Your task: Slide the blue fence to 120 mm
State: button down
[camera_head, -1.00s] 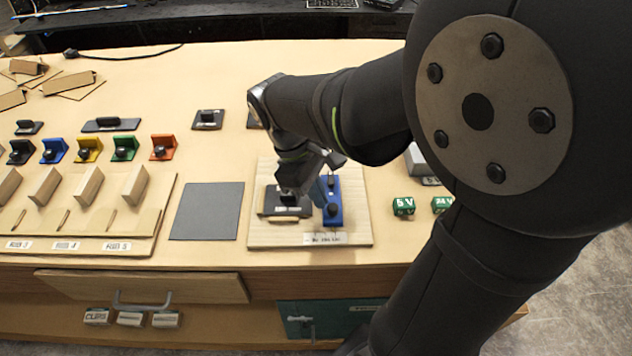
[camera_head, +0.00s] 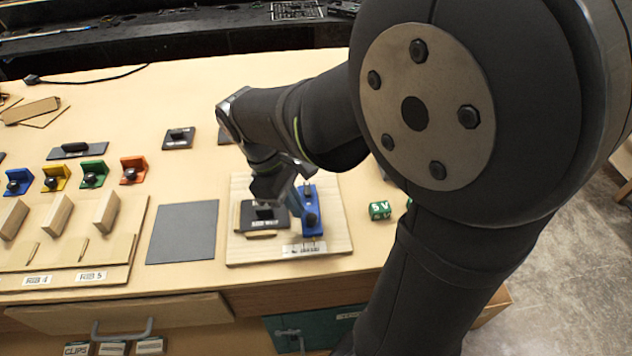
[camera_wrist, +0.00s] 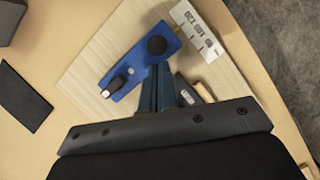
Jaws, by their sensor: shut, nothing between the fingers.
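The blue fence (camera_head: 313,217) stands on a pale wooden board (camera_head: 335,235) beside a dark labelled block (camera_head: 248,216). In the wrist view the fence (camera_wrist: 137,62) has a round black knob (camera_wrist: 157,45) at one end and a smaller black-and-white knob (camera_wrist: 117,83) at the other. A white scale label (camera_wrist: 200,30) with printed numbers, 120 among them, lies near the round-knob end. My gripper (camera_head: 296,210) is low at the fence's left side; it also shows in the wrist view (camera_wrist: 160,72). Its fingers are together and empty, close to the fence; contact cannot be told.
A dark grey mat (camera_head: 183,232) lies left of the board. Coloured brackets (camera_head: 93,173) and wooden blocks (camera_head: 60,213) stand further left. A green 5 V block (camera_head: 380,210) is to the right. The table's front edge is close to the board.

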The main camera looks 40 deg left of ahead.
jog(key=a, duration=0.1)
jog(key=s+a+r, duration=0.1)
jog(key=a, duration=0.1)
jog(key=shift+s+a+r, duration=0.15)
jog(key=shift+a+r, duration=0.1)
jog(key=shift+a, duration=0.15)
jog(key=v, duration=0.8)
jog(key=shift+r, duration=0.3)
jog(key=shift+s, duration=0.15)
jog(key=x, duration=0.9)
jog(key=shift+d, duration=0.15)
jog(key=shift+w+d+f, duration=0.4)
jog(key=shift+d+f, duration=0.15)
jog(key=shift+d, duration=0.25)
jog(key=shift+w+d, duration=0.25)
jog(key=shift+d, duration=0.35)
